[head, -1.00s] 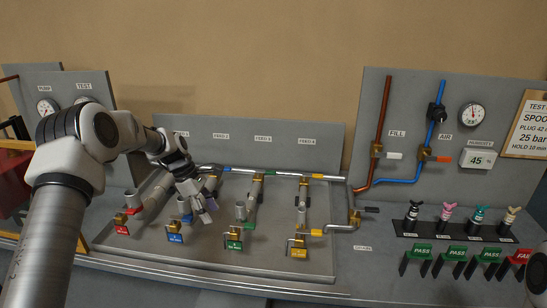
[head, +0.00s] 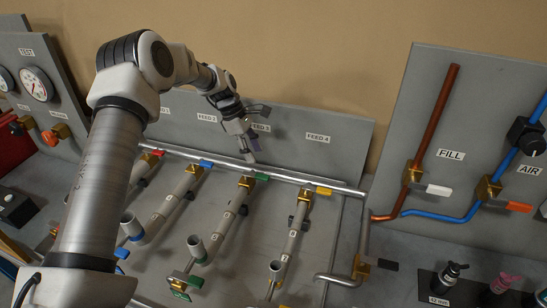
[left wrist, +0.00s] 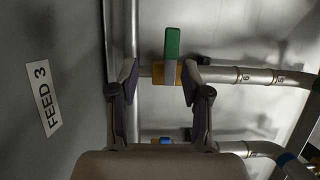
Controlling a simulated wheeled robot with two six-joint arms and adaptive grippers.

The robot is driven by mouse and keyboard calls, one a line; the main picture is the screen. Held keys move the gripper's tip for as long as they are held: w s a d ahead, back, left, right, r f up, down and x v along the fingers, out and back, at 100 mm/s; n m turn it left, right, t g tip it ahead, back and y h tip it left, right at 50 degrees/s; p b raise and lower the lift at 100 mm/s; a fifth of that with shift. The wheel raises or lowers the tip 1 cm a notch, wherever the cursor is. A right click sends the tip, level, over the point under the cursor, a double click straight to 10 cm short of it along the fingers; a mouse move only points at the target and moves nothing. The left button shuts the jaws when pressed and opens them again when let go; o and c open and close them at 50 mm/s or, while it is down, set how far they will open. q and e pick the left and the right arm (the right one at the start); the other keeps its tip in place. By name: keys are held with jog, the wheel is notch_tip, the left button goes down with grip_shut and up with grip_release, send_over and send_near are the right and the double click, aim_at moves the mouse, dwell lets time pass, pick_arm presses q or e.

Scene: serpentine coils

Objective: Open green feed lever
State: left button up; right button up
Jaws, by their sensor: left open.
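The green feed lever (head: 260,177) sits on a brass valve (head: 246,182) at the top of the third coil, by the FEED 3 label. In the left wrist view the green lever (left wrist: 172,44) points up the picture, along the header pipe. My left gripper (head: 250,150) is open and empty, just above and behind that valve in the head view. In the left wrist view its fingers (left wrist: 160,78) stand on either side of the lever's line, with the brass valve (left wrist: 187,73) partly hidden by one finger. Contact cannot be told. My right gripper is out of view.
The red (head: 153,152), blue (head: 206,163) and yellow (head: 323,190) feed levers share the row along the header pipe (head: 290,178). A panel with FILL (head: 437,190) and AIR (head: 518,207) levers stands to the right. Upright pipe ends rise in front.

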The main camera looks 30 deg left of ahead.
aim_at(262, 176)
pick_arm(q)
jog(key=x, duration=0.2)
jog(key=p+x, duration=0.1)
jog(key=x, duration=0.1)
jog(key=s+p+x, duration=0.1)
jog(key=x, duration=0.2)
jog(key=shift+s+d, duration=0.1)
jog(key=shift+d, duration=0.05)
jog(key=shift+s+r, duration=0.3)
jog(key=shift+s, duration=0.05)
jog(key=c, duration=0.3)
jog(key=shift+s, duration=0.1)
jog(key=c, duration=0.6)
grip_shut()
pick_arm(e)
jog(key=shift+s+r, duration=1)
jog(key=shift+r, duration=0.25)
